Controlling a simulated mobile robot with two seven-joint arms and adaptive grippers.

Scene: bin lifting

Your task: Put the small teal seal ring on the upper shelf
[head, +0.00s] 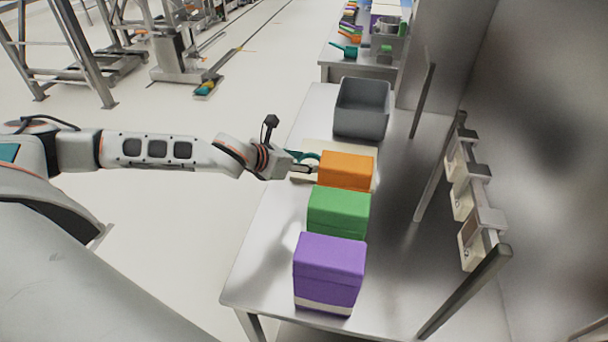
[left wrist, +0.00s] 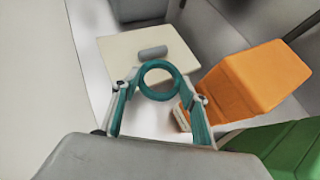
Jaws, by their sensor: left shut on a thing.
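The teal seal ring (left wrist: 142,80) is between the two teal-lined fingers of my left gripper (left wrist: 159,92) in the left wrist view. The fingers are shut on its outer sides. In the head view the ring (head: 306,155) shows small at the tip of my left gripper (head: 308,166), beside the orange box (head: 347,167) and over the near edge of a cream board (left wrist: 124,48). Whether the ring touches anything below is unclear. I cannot make out an upper shelf in either view. My right gripper is not in view.
A grey bin (head: 361,108) stands behind the orange box on the metal table (head: 262,262). A green box (head: 338,211) and a purple box (head: 329,270) stand nearer. A grey cylinder (left wrist: 152,52) lies on the board. A rail with holders (head: 472,200) runs along the right.

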